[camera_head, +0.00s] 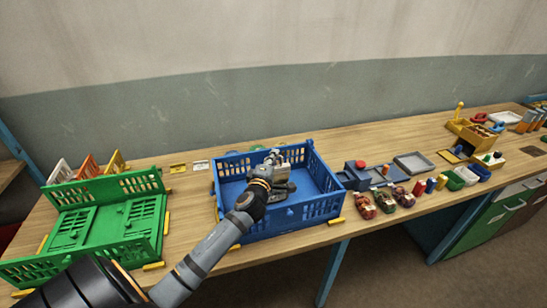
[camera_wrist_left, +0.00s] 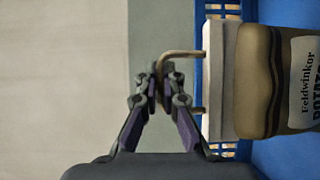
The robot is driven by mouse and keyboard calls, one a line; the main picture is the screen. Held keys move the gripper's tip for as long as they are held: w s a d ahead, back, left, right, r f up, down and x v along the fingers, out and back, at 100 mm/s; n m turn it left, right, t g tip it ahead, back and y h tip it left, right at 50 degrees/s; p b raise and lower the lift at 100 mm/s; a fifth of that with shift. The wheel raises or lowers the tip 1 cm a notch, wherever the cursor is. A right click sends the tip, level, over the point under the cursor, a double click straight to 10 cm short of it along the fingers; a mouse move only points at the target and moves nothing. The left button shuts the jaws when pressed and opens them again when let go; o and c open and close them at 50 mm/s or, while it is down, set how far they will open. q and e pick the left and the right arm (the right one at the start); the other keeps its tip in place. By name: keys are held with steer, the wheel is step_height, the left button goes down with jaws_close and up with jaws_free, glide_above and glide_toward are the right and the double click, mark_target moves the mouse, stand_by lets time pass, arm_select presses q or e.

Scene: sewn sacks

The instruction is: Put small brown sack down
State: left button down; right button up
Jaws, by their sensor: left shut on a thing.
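The small brown sack (camera_wrist_left: 254,85) shows in the left wrist view, with a white label with dark print and a pale band at one end. A thin bent handle stands out from that band. My left gripper (camera_wrist_left: 160,85) is shut on this handle. In the head view my left gripper (camera_head: 276,162) is over the blue crate (camera_head: 331,206), inside its walls. The sack is mostly hidden there by the gripper and wrist; I cannot tell whether it touches the crate floor. My right gripper is not in view.
An open green crate (camera_head: 150,182) stands to the left on the wooden table. Right of the blue crate are a blue box (camera_head: 357,176), a grey tray (camera_head: 413,163) and several small jars and packs. The blue crate's floor looks mostly clear around the gripper.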

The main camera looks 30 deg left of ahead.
arm_select(q)
steer(key=shift+r, duration=0.15)
steer(key=c, duration=2)
jaws_free()
steer(key=shift+f, duration=0.25)
steer(key=o, duration=0.5)
steer(key=shift+r, duration=0.1)
steer(key=shift+r, duration=0.15)
steer(key=b+v, duration=0.3)
steer(key=v, duration=0.9)
steer(key=shift+b, duration=0.35)
